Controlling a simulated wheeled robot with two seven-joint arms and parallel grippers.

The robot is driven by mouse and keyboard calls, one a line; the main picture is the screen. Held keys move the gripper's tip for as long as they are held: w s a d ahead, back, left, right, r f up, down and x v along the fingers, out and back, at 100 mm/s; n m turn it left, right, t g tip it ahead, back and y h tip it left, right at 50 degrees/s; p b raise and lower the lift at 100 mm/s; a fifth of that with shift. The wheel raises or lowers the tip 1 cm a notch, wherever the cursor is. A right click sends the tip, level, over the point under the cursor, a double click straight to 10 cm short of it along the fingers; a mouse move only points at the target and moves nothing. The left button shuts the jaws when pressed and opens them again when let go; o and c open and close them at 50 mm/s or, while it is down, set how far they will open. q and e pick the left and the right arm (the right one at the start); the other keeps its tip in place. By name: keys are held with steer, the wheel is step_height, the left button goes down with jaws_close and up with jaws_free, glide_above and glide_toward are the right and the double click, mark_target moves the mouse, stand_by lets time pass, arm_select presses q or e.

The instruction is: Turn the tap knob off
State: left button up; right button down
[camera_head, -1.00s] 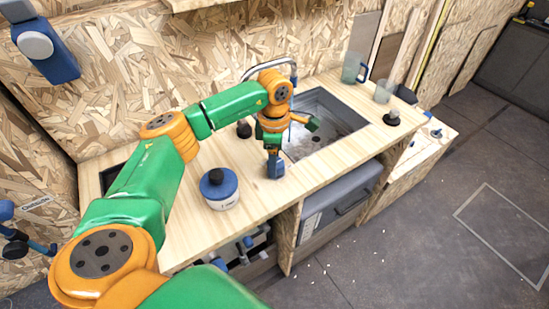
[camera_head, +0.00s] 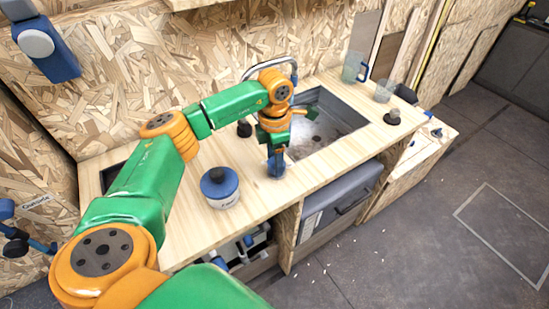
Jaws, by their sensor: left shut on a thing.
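My left gripper (camera_head: 277,160) points down at the front left corner of the sink (camera_head: 335,143). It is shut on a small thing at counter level. This looks like the tap knob (camera_head: 276,173), but the gripper hides most of it. The tap's grey curved spout (camera_head: 272,64) rises behind my left wrist, and its lower part is hidden by the arm. Whether water runs is not clear. My right gripper is not in view.
A blue-lidded white jar (camera_head: 220,189) stands left of the gripper on the wooden counter (camera_head: 252,206). A black knob-like piece (camera_head: 244,129) is behind the arm. A mug (camera_head: 353,68), a glass (camera_head: 384,91) and a black-based item (camera_head: 393,117) stand right of the sink.

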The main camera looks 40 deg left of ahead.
arm_select(q)
steer(key=n, duration=0.6)
steer(key=shift+d+r, duration=0.1)
steer(key=n, duration=0.6)
steer(key=shift+d+n+p, duration=0.15)
steer(key=shift+n+p, duration=0.2)
steer(key=shift+n, duration=0.05)
stand_by(0.3)
steer(key=o, duration=1.4)
steer(key=shift+c, duration=0.2)
steer(key=shift+r, duration=0.3)
step_height(320, 180, up, 6)
steer(key=shift+r+b, duration=0.25)
steer(key=shift+b, duration=0.6)
